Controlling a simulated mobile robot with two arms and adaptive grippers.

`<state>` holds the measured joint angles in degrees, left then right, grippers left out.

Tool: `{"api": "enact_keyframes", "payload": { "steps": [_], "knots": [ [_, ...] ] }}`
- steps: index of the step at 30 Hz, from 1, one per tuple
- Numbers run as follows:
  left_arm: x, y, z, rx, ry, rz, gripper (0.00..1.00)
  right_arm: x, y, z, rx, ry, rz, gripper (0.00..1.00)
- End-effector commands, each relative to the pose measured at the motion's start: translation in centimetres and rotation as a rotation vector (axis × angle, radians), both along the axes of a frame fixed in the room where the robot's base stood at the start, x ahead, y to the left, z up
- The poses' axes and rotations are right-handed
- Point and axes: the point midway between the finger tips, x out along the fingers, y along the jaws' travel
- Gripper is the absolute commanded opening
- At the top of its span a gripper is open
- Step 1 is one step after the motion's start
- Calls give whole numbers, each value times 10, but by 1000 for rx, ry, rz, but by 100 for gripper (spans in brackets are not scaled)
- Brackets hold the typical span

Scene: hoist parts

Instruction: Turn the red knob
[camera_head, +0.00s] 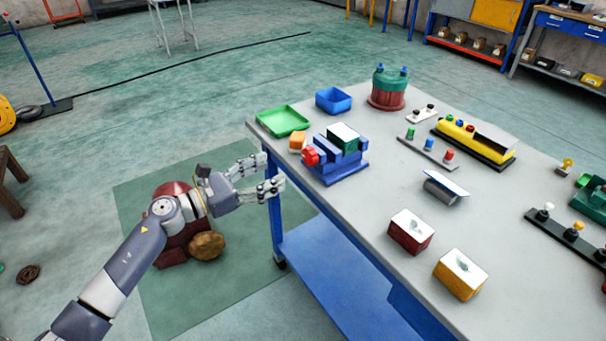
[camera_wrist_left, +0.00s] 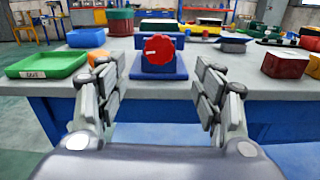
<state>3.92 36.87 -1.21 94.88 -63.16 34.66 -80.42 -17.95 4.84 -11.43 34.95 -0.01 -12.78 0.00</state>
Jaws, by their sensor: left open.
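The red knob (camera_head: 311,155) is on the left end of a blue vise-like block (camera_head: 338,168) at the table's left edge. In the left wrist view the red knob (camera_wrist_left: 159,49) faces me near the top centre, with a small white mark on it. My left gripper (camera_head: 276,173) is open and empty, just off the table's left edge and short of the knob. In the left wrist view its two fingers (camera_wrist_left: 160,95) stand wide apart, below and either side of the knob, not touching it. My right gripper is not in view.
A green tray (camera_head: 282,121), an orange block (camera_head: 298,141) and a blue bin (camera_head: 333,100) sit close to the knob. A green block with a white top (camera_head: 343,138) rests in the vise. The grey table (camera_head: 372,205) has bare room in front.

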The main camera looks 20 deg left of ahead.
Motion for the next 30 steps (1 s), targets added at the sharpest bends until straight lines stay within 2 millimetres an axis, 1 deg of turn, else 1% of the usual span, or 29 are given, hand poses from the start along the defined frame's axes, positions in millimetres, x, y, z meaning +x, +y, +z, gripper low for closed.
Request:
{"api": "enact_keyframes", "payload": {
  "steps": [2,6,9,15,18,23,30],
  "knots": [
    [6,-4,3,2,-4,2,62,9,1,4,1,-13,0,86],
    [24,-18,6,-2,-4,0,62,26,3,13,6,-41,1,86],
    [40,-31,5,-2,-2,0,62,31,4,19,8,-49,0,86],
    [67,-52,4,-4,0,0,62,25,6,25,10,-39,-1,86],
    [76,-59,3,-3,0,0,62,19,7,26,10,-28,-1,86],
    [82,-65,1,-1,1,0,62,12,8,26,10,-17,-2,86],
    [83,-65,1,-2,1,0,62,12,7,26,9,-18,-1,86]
  ]
}}
